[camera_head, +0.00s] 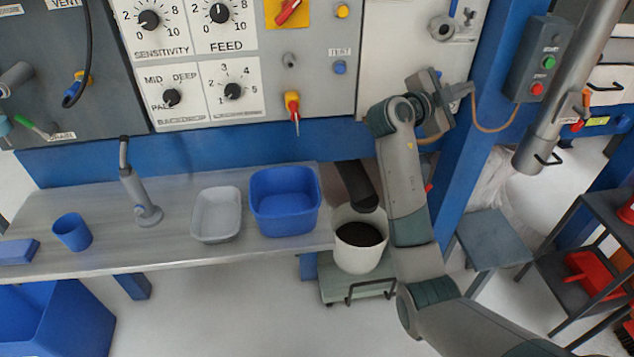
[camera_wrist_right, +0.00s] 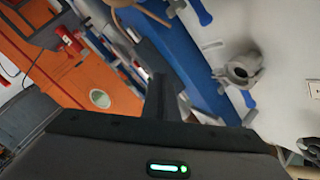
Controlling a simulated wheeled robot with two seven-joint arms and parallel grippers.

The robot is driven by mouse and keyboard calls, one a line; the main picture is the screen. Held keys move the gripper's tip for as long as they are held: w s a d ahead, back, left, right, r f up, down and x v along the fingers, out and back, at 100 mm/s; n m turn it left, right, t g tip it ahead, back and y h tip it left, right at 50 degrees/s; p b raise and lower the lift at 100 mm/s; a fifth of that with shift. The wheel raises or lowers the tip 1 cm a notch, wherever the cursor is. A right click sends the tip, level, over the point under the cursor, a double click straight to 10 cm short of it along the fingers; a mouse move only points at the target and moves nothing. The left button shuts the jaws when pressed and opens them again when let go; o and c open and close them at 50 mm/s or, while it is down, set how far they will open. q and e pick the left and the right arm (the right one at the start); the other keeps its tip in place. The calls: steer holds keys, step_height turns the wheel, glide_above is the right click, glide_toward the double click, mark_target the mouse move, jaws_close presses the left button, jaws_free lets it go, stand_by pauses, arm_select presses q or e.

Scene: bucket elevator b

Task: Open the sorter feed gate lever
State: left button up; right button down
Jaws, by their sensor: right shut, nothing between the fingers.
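No label that I can read marks the feed gate lever, so I cannot tell which handle it is. A red-and-yellow lever (camera_head: 292,106) hangs at the lower edge of the grey control panel (camera_head: 325,85), its tip pointing down. My right gripper (camera_head: 468,90) is to the right of it, in front of the blue post and below a round grey fitting (camera_head: 440,28) on the pale panel. The fitting also shows in the right wrist view (camera_wrist_right: 240,70). There the fingers (camera_wrist_right: 160,95) are together and empty. My left gripper is out of view.
A blue post (camera_head: 483,75) carries a button box (camera_head: 540,60); a grey pipe (camera_head: 570,90) slants beside it. A bench (camera_head: 175,250) holds a blue tub (camera_head: 285,200) and a grey tray (camera_head: 216,214). A white bucket (camera_head: 360,258) stands under a dark spout (camera_head: 356,185).

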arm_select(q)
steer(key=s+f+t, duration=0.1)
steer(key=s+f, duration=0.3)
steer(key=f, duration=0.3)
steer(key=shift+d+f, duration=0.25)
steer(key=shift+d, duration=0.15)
arm_select(e)
step_height(320, 180, up, 32)
steer(key=a+m+g+h, duration=0.2)
steer(key=m+h, duration=0.4)
steer(key=m, duration=0.4)
steer(key=shift+w+a+m+g+h, duration=0.35)
steer(key=shift+m+g+h, duration=0.05)
steer(key=shift+g, duration=0.2)
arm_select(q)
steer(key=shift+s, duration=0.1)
arm_select(e)
steer(key=shift+d, duration=0.1)
